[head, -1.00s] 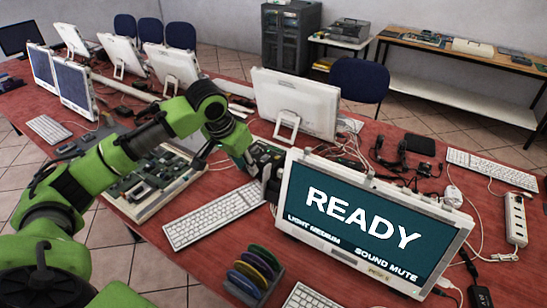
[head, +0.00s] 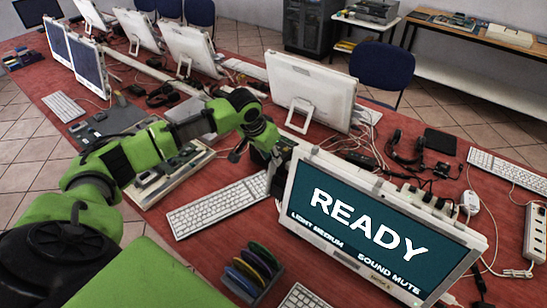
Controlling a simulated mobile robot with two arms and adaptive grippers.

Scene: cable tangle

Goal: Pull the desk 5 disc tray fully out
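A white all-in-one computer (head: 378,230) with a teal screen reading READY stands at the front right. My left arm reaches in from the left, and my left gripper (head: 277,168) is at the computer's upper left side edge. The fingers are small, dark and partly hidden by the computer, so I cannot tell whether they are open, shut or touching it. I cannot make out a disc tray; that side edge is mostly covered. My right gripper is not in view.
A white keyboard (head: 218,205) lies left of the computer. A rack of coloured discs (head: 254,268) stands in front of it. Cables, a headset (head: 408,148) and a power strip (head: 535,232) crowd the red desk behind and to the right. Another monitor (head: 312,88) stands behind.

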